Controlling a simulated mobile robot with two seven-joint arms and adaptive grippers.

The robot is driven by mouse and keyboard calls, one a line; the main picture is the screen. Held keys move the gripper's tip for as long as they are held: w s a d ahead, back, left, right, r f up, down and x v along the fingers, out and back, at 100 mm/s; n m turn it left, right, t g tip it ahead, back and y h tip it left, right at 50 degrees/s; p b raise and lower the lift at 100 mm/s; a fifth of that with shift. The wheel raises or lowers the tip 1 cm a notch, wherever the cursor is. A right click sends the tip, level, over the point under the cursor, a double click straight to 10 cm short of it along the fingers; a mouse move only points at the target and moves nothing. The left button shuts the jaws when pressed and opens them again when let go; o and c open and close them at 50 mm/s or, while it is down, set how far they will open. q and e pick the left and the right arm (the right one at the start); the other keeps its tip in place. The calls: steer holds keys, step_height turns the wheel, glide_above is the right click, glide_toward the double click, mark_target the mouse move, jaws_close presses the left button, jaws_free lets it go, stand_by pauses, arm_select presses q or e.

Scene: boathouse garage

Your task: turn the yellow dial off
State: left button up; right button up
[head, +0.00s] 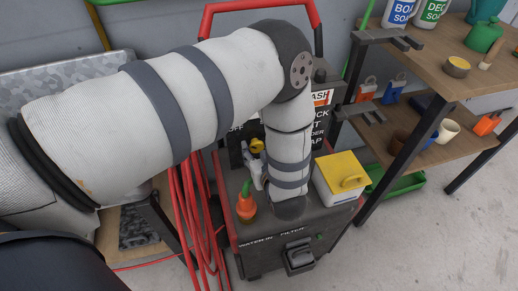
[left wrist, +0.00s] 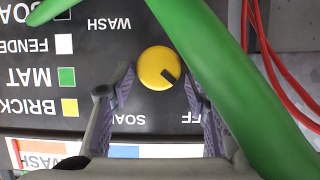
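The yellow dial (left wrist: 156,65) sits on a black panel with upside-down white lettering in the left wrist view. Its dark notch points to the picture's lower right, on the side of the partly hidden OFF label (left wrist: 198,117). My left gripper (left wrist: 159,73) is open, with one finger on each side of the dial. I cannot tell whether the fingers touch it. In the head view the dial (head: 257,146) shows small beside my forearm, close to my left gripper (head: 249,162). My right gripper is out of view.
A green curved thing (left wrist: 215,70) crosses the wrist view close to the camera. An orange bottle with a green top (head: 246,205) and a yellow-lidded box (head: 341,178) stand on the machine. Red hoses (head: 192,215) hang at left. A wooden shelf (head: 440,65) stands at right.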

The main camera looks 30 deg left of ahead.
arm_select(q)
steer(key=v, duration=1.2)
steer(key=shift+d, duration=0.15)
